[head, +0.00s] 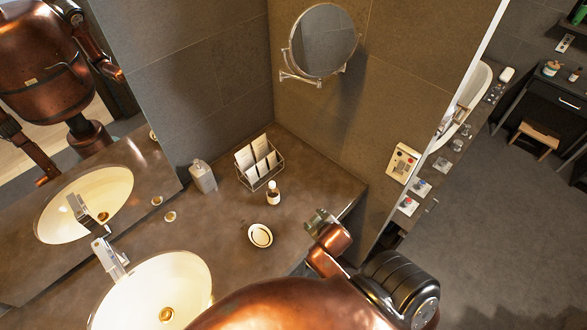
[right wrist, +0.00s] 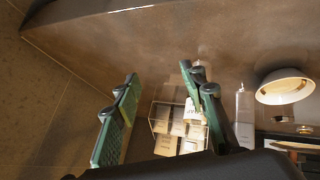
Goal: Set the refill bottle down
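My left gripper is not in view.
A wire basket of cards (head: 246,178) stands behind the bottle, with a grey dispenser (head: 203,178) to its left. A round soap dish (head: 260,236) lies in front. The sink (head: 190,270) is front left. A round mirror (head: 322,42) hangs on the wall.

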